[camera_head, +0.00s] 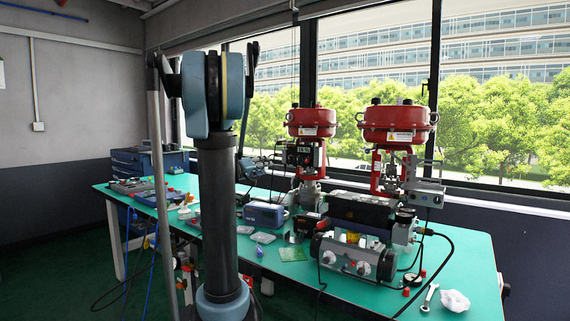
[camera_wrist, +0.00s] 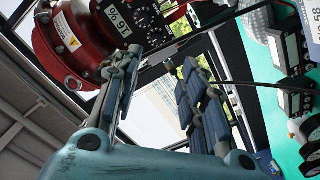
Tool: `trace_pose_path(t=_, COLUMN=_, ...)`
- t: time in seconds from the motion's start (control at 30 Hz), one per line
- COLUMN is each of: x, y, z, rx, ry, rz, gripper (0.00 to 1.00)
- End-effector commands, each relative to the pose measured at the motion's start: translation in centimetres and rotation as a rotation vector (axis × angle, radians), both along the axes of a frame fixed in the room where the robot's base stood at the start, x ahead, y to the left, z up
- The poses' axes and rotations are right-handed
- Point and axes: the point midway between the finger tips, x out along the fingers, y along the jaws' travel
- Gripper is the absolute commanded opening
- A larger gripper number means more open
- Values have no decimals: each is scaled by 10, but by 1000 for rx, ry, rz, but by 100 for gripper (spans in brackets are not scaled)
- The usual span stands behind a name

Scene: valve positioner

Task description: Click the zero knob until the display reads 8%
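In the wrist view the display (camera_wrist: 119,18) is upside down at the top and appears to read 16%. Small dark controls sit beside the display on the positioner's face (camera_wrist: 150,14); I cannot tell which is the zero knob. My gripper (camera_wrist: 155,65) is open and empty, its fingers pointing up the picture toward the positioner. I cannot tell whether a finger touches it.
Red actuators stand at the left (camera_head: 311,118) and right (camera_head: 395,118) above the green bench (camera_head: 470,257). A calibrator with knobs (camera_head: 350,258) and a blue box (camera_head: 264,214) lie in front. A wrench (camera_head: 429,297) lies at the right. Windows are behind.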

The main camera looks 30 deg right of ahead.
Motion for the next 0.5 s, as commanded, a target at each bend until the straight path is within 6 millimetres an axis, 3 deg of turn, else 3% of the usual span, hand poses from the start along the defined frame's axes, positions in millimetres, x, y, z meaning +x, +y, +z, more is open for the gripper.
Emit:
trace_pose_path(t=0.27, x=12, y=-17, z=5, rx=-28, ry=-7, rz=3, gripper=38)
trace_pose_path(t=0.5, x=27, y=-53, z=5, rx=-27, ry=-7, rz=2, gripper=38)
